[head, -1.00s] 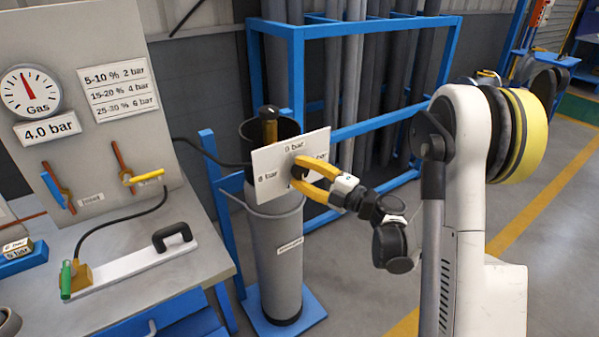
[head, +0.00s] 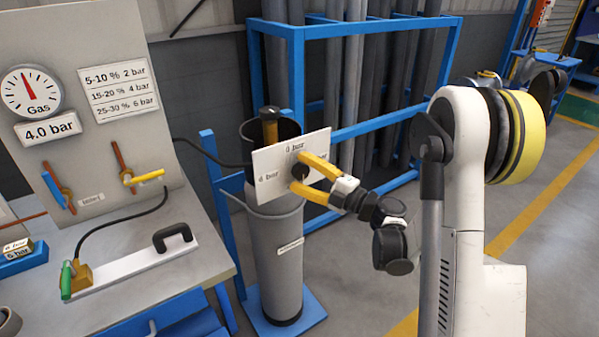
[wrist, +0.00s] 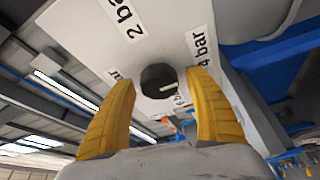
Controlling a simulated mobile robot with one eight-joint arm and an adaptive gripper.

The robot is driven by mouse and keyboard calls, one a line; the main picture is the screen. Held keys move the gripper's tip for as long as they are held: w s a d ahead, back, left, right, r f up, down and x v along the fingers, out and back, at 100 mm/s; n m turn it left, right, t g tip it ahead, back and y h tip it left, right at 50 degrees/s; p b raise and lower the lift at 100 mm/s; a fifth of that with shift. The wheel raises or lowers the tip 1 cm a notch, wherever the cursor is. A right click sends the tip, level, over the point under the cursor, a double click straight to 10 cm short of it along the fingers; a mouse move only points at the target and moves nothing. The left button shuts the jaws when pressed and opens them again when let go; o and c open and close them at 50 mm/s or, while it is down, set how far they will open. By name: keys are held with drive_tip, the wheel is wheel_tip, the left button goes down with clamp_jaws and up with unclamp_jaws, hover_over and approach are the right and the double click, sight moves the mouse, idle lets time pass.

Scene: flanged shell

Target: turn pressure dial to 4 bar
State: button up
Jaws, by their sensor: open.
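The pressure dial is a dark round knob (head: 299,172) on a white plate (head: 268,176) fixed at the top of a grey cylinder (head: 274,250). A small light mark shows on the knob. My gripper (head: 297,170) is open, its yellow fingers on either side of the knob; contact cannot be told.
A panel at left carries a gas gauge (head: 31,92), a 4.0 bar sign (head: 48,127) and valve levers. A bench (head: 190,268) with a black-handled white bar (head: 140,268) stands at left. A blue rack (head: 385,122) of pipes is behind the cylinder.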

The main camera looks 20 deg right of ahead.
drive_tip(key=v, duration=0.7)
drive_tip(key=shift+s+d+r, duration=0.1)
drive_tip(key=shift+s, duration=0.05)
